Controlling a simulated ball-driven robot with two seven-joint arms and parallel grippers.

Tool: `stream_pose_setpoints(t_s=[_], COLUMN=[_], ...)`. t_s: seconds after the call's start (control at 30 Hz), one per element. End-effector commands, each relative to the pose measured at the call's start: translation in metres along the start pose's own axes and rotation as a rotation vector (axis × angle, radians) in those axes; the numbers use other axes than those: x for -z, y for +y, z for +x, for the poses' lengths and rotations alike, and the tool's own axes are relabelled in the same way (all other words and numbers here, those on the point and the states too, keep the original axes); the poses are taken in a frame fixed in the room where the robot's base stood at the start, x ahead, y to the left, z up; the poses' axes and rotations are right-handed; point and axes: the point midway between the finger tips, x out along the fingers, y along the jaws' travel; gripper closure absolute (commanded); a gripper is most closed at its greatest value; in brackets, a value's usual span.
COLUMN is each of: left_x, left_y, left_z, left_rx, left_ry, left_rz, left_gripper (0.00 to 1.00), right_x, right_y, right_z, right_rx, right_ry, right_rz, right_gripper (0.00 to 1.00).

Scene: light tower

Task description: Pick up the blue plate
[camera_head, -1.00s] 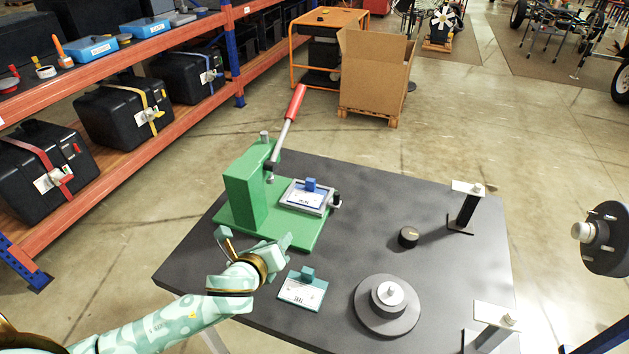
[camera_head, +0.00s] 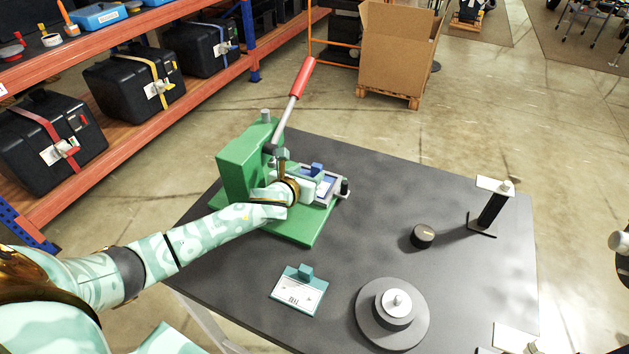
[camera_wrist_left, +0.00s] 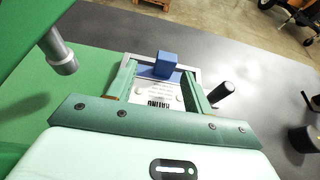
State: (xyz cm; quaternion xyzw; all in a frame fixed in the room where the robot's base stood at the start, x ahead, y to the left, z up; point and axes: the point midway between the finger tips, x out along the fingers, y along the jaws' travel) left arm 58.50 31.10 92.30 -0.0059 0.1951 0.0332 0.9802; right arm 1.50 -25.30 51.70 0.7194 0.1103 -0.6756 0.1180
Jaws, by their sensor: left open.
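The blue plate (camera_head: 323,180) lies in a grey frame on the green press base, with a blue block handle (camera_head: 317,169) on top and a white label. In the left wrist view its blue handle (camera_wrist_left: 165,64) stands just beyond the fingers, with the white label nearer. My left gripper (camera_head: 302,178) is at the near-left side of the plate, under the press head. Its two fingers (camera_wrist_left: 158,85) are open, spread either side of the label, with nothing held. The gripper hides part of the plate and frame in the head view.
The green press (camera_head: 246,160) with a red-handled lever (camera_head: 303,77) stands close to my left gripper. A teal plate (camera_head: 298,293), a round grey stack (camera_head: 393,312), a black knob (camera_head: 423,236) and a post (camera_head: 490,213) are on the dark table (camera_head: 400,193). The table between them is clear.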

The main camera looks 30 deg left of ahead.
Motion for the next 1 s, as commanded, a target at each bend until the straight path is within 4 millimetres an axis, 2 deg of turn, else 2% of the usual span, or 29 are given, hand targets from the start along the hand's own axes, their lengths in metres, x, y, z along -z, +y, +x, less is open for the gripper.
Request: stream_pose_setpoints(t_s=[0.3, 0.57, 0.6, 0.77, 1.0], left_x=[-0.002, -0.005, -0.005, -0.005, -0.005], left_y=[-0.008, -0.007, -0.007, -0.007, -0.007], left_z=[0.047, 0.050, 0.050, 0.050, 0.050], left_rx=[0.000, 0.001, 0.001, 0.000, 0.000], left_ry=[0.000, 0.000, 0.000, 0.000, -0.001], left_rz=[-0.002, -0.001, -0.001, -0.001, -0.001], left_gripper=[0.49, 0.49, 0.55, 0.99, 1.00], right_x=[-0.010, -0.011, -0.011, -0.012, -0.012], right_y=[-0.004, -0.004, -0.004, -0.005, -0.005], right_z=[0.022, 0.022, 0.021, 0.021, 0.021], right_rx=[0.006, 0.007, 0.007, 0.008, 0.008], right_ry=[-0.017, -0.019, -0.019, -0.021, -0.021], right_rz=[0.000, -0.001, -0.001, 0.000, 0.000], right_gripper=[0.61, 0.61, 0.61, 0.61, 0.61])
